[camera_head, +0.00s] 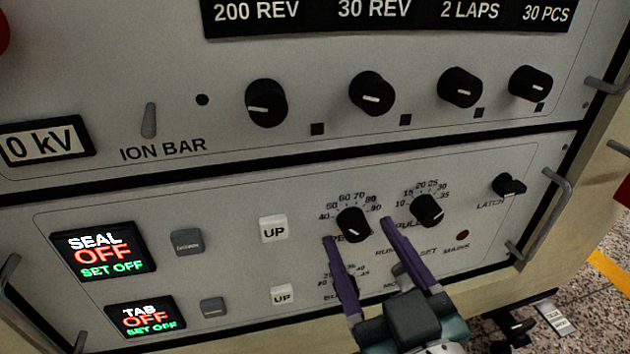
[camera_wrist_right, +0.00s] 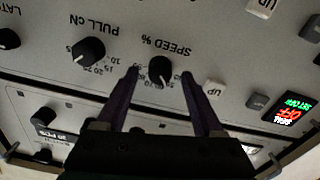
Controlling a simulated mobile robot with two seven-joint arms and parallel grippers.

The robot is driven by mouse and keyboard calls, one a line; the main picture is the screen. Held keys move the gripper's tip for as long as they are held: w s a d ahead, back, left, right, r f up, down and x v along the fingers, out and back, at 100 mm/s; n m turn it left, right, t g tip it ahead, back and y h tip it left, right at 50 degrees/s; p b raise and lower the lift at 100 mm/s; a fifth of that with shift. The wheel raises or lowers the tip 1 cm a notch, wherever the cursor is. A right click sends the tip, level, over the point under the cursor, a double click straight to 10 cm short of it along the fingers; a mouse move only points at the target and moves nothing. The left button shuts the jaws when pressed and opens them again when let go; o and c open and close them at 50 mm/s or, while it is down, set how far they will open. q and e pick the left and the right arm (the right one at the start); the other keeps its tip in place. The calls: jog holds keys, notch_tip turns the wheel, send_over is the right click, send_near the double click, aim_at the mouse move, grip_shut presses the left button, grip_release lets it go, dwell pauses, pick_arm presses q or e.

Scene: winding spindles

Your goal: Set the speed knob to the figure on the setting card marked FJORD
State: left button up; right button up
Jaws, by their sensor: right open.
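The speed knob (camera_head: 353,225) is round and black, on the lower grey panel, with a printed scale of about 40 to 90 around its top. It also shows upside down in the wrist view (camera_wrist_right: 160,68), under the words SPEED %. Its white pointer line is too small to read exactly. My right gripper (camera_head: 359,232) is open, with its two purple fingers reaching up toward the knob. In the wrist view its fingertips (camera_wrist_right: 160,74) lie on either side of the knob; contact cannot be told. No card marked FJORD is readable. My left gripper is out of view.
The pull knob (camera_head: 427,210) is close on the right, and the latch knob (camera_head: 509,186) is farther right. A lower dial is partly hidden behind my fingers. Metal handles (camera_head: 543,215) stick out at the panel's right edge. A small white label (camera_head: 555,318) is at lower right, unreadable.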

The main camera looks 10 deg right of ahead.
jog(key=shift+w, duration=0.55)
grip_shut()
